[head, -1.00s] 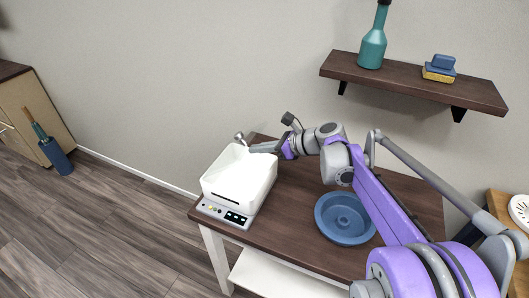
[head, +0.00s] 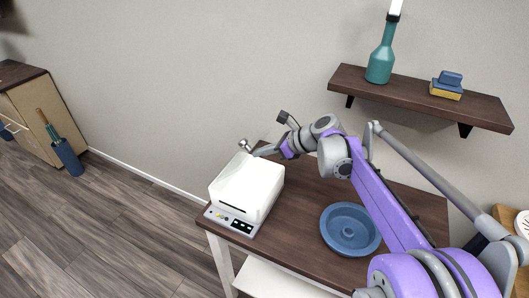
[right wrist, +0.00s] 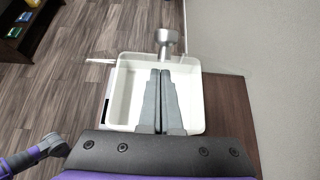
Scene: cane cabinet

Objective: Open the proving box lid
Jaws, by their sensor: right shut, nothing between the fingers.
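The proving box (head: 240,190) is a white box on a grey base with buttons and a display, at the table's left end. In the right wrist view I look down into its white inside (right wrist: 128,100). A grey metal knob (head: 244,145) stands at its back edge and shows beyond my fingertips in the right wrist view (right wrist: 165,38). Thin, pale, see-through edges lie beside the knob; I cannot tell the lid's exact angle. My right gripper (head: 258,153) is shut and empty, its fingers (right wrist: 160,72) over the box, short of the knob. My left gripper is not in view.
A blue round dish (head: 349,230) sits on the dark wooden table (head: 290,215), right of the box. A wall shelf (head: 420,98) holds a teal bottle (head: 381,62) and small stacked blocks (head: 447,85). A cabinet (head: 40,110) stands far left. Floor left of the table is free.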

